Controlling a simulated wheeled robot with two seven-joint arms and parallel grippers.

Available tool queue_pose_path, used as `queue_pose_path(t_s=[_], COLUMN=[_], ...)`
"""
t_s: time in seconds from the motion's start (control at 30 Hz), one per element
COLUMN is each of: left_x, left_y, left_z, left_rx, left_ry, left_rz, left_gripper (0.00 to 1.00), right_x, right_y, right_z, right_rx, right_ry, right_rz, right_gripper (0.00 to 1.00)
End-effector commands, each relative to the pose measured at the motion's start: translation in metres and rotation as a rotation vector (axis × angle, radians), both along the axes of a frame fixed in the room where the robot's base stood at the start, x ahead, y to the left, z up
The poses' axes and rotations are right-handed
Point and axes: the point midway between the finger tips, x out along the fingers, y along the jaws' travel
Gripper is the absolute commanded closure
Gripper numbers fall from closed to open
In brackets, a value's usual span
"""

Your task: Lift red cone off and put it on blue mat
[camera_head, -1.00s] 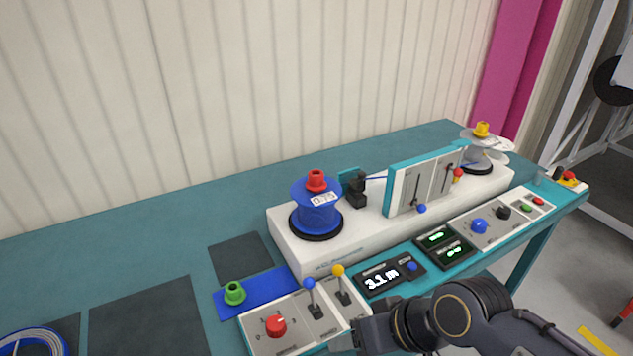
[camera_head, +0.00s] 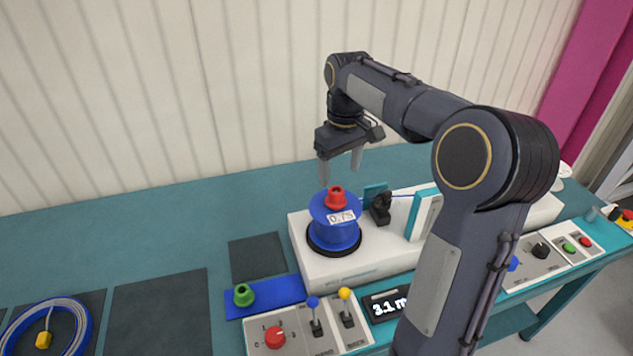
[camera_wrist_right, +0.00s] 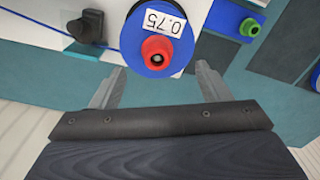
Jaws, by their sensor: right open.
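The red cone (camera_head: 336,196) sits on top of the blue cable reel (camera_head: 335,228), which stands on the white machine's left end. My right gripper (camera_head: 341,170) is above and slightly behind the cone, fingers pointing down, open and empty. In the right wrist view the red cone (camera_wrist_right: 157,50) lies ahead of the fingers (camera_wrist_right: 158,85), roughly centred between them and not touched. The blue mat (camera_head: 285,290) lies at the front left of the machine, with a green cone (camera_head: 243,295) on its left part. My left gripper is not in view.
A control panel with a red knob (camera_head: 275,338) and two levers stands in front of the mat. A black guide block (camera_head: 381,208) stands right of the reel. Dark pads (camera_head: 160,312) and a coiled blue cable (camera_head: 50,335) lie at left. The mat's right part is clear.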

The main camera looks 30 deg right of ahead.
Motion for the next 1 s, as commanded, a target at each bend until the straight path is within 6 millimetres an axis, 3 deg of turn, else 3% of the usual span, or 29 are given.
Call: queue_pose_path(t_s=[0.17, 0.7, 1.0], left_x=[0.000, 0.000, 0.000], left_y=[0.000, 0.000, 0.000], left_z=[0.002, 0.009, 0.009], left_rx=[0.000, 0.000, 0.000], left_ry=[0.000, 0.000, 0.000], left_rz=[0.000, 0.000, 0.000], left_gripper=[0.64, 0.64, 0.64], right_x=[0.009, 0.007, 0.007], right_y=[-0.007, -0.006, -0.006], right_z=[-0.006, -0.074, -0.078], right_rx=[-0.021, -0.020, -0.020], right_ry=[0.027, 0.024, 0.021], right_rz=[0.006, 0.005, 0.005], right_gripper=[0.30, 0.30, 0.33])
